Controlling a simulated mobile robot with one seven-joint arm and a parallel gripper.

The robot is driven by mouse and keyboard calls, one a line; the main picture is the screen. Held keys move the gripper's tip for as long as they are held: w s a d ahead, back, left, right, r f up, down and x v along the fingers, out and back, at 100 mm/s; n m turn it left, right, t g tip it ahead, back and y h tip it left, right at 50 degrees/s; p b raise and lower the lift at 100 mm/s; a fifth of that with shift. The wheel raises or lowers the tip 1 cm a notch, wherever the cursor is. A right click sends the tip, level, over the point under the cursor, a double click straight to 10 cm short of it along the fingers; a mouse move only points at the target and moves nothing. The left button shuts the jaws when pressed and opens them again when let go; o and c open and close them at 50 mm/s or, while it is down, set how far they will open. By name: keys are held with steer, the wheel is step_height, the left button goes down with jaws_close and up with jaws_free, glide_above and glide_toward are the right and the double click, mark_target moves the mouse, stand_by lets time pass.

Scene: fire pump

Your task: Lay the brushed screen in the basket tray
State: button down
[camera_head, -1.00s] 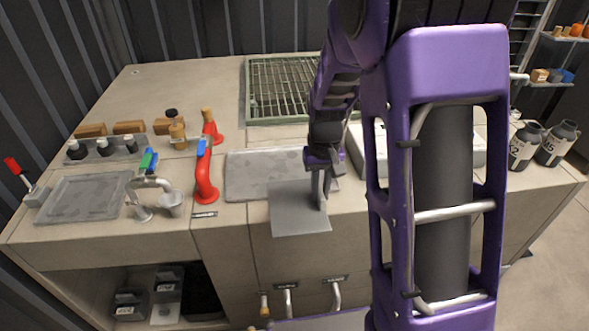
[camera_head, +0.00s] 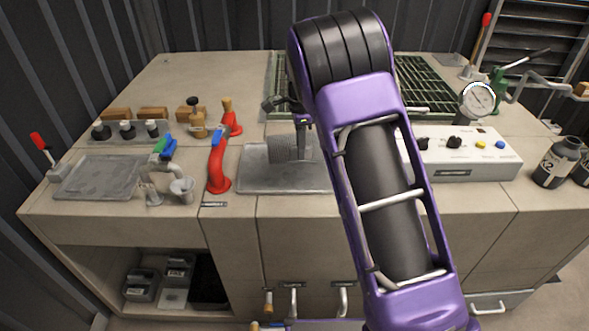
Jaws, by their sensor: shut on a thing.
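The screen (camera_head: 283,148), a small grey ribbed panel, hangs roughly upright from my gripper (camera_head: 302,122). My gripper is shut on it, with the fingers small and partly hidden by my arm. The screen is over the shallow grey tray (camera_head: 262,180) in the middle of the counter; I cannot tell whether it touches it. My purple arm hides the tray's right end. A green-framed grating (camera_head: 425,82) lies behind, partly covered by my arm. I cannot tell which of these is the basket tray.
Another flat tray (camera_head: 98,178) lies farther left. A white control box (camera_head: 468,160) and a gauge (camera_head: 478,100) stand at right.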

steer(key=shift+w+a+f+m, duration=0.2)
steer(key=shift+w+a+m, duration=0.25)
steer(key=shift+a+m, duration=0.25)
glide_above(295, 186)
step_height(295, 186, down, 10)
steer(key=shift+w+r+b, duration=0.1)
steer(key=shift+r+b, duration=0.05)
steer(key=shift+b, duration=0.25)
steer(key=c, duration=0.8)
jaws_free()
steer(key=shift+f, duration=0.2)
steer(key=shift+c, duration=0.2)
steer(key=shift+r, duration=0.1)
step_height(295, 186, up, 12)
steer(key=shift+r+p, duration=0.1)
steer(key=shift+p, duration=0.35)
